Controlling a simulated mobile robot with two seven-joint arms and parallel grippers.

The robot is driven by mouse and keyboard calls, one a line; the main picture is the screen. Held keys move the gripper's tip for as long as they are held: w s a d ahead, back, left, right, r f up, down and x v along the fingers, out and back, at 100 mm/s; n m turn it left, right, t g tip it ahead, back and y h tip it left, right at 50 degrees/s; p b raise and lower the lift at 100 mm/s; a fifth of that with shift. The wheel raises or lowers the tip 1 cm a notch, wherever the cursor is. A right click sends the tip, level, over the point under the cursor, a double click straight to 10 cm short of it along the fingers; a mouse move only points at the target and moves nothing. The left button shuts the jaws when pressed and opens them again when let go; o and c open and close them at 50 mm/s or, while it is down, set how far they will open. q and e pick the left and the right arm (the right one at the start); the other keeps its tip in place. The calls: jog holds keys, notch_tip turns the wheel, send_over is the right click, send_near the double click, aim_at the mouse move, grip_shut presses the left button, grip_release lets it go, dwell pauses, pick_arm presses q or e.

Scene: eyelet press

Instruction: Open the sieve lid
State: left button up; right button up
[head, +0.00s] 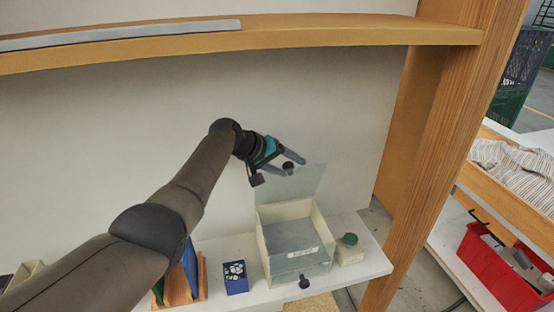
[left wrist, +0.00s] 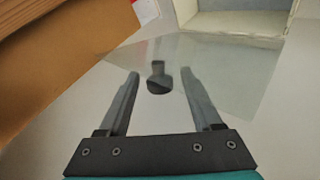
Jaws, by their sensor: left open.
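The sieve box (head: 317,266) is a pale open-topped box with a grey inside and a label, standing on the white shelf. Its clear lid (head: 305,186) stands up, raised at the back of the box; it also shows in the left wrist view (left wrist: 235,75). A dark knob (left wrist: 158,82) sits on the lid. My left gripper (head: 296,168) is open at the raised lid. In the left wrist view its two fingers (left wrist: 160,74) lie on either side of the knob, with gaps on both sides. My right gripper is not in view.
A small jar with a green cap (head: 350,240) stands right of the box, and a blue patterned box (head: 236,278) stands left. A wooden shelf (head: 340,30) runs above; a wooden post (head: 435,140) is at the right. A dark knob (head: 304,283) shows at the box's front.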

pick_arm(q)
jog(key=shift+p+v, duration=0.65)
jog(key=shift+v, duration=0.65)
jog(key=v, duration=1.2)
jog(key=shift+a+r, duration=0.15)
jog(key=shift+r, duration=0.1)
jog(key=shift+s+f, duration=0.1)
jog(key=shift+s, duration=0.05)
